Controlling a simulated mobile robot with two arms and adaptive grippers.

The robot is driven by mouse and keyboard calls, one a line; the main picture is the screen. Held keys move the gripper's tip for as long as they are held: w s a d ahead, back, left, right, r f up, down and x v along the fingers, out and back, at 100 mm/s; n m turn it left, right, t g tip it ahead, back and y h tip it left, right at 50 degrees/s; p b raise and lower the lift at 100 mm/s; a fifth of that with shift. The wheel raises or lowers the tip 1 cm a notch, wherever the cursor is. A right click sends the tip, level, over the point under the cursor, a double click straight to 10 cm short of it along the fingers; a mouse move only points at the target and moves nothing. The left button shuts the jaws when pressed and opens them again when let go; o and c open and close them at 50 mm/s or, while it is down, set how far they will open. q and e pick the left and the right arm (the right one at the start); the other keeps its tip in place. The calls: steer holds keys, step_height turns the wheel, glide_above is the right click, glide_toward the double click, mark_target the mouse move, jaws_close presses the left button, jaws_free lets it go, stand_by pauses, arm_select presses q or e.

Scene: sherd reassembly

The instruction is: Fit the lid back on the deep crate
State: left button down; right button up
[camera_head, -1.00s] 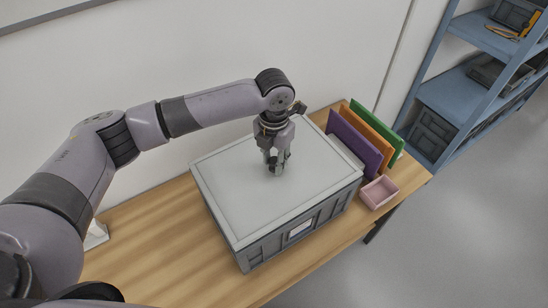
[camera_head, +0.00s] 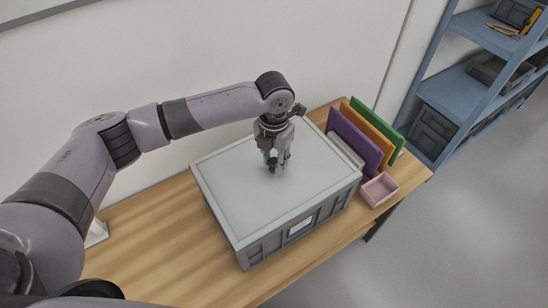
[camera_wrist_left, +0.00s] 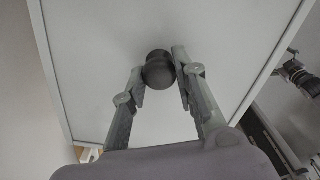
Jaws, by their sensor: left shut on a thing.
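The light grey lid (camera_head: 235,190) lies over the top of the deep grey crate (camera_head: 270,245), with its rim along the crate's upper edges. It looks level; I cannot tell whether it is fully seated. My left gripper (camera_head: 276,166) points down at the lid's middle. In the left wrist view, its two fingers (camera_wrist_left: 160,82) are shut on the dark round knob (camera_wrist_left: 158,68) of the lid (camera_wrist_left: 95,55). In the head view the fingers hide the knob. A jointed part at the right of the wrist view looks like my right gripper (camera_wrist_left: 297,74); its fingers are unclear.
Purple (camera_head: 352,141), orange (camera_head: 368,134) and green (camera_head: 386,127) panels stand upright close beside the crate's right end. A small pink tray (camera_head: 380,190) sits near the table's right edge. The wooden table (camera_head: 150,245) is mostly clear left of the crate. A blue shelf (camera_head: 462,85) stands beyond.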

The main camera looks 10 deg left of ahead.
mark_target(274, 162)
arm_select(q)
steer(key=c, duration=1.2)
jaws_free()
step_height(274, 162, up, 12)
